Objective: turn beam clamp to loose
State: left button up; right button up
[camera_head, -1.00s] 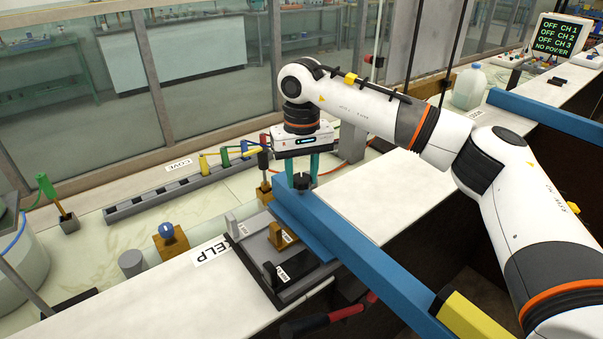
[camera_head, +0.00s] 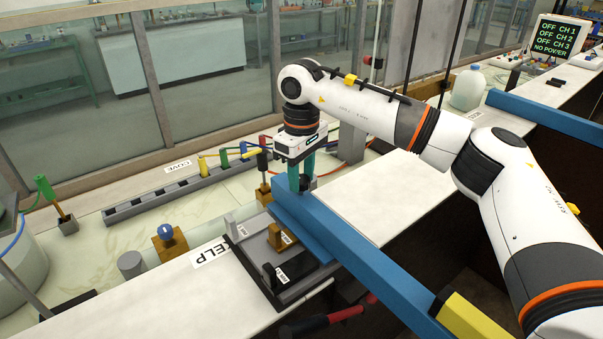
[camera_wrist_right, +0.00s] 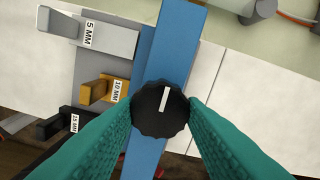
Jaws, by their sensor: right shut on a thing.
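The beam clamp is a black scalloped knob (camera_wrist_right: 160,108) with a white pointer line, on top of the blue beam (camera_head: 350,243). In the right wrist view the pointer stands nearly upright, leaning slightly right. In the head view the fingers hide most of the knob. My left gripper is not in view.
A grey tray (camera_head: 262,282) beside the beam holds blocks marked 5 MM (camera_wrist_right: 105,38), 10 MM (camera_wrist_right: 103,90) and 15 MM. A grey socket strip (camera_head: 150,205) with coloured plugs lies behind. White counter (camera_head: 365,190) is clear right of the beam.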

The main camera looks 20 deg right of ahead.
aim_at(301, 179)
jog(key=shift+w+r, duration=0.1)
jog(key=shift+r, duration=0.2)
jog(key=o, duration=0.8)
jog(key=shift+c, duration=0.2)
jog(key=shift+o, duration=1.2)
jog(key=shift+f, duration=0.15)
notch_tip(301, 179, up, 12)
jog(key=shift+p, duration=0.3)
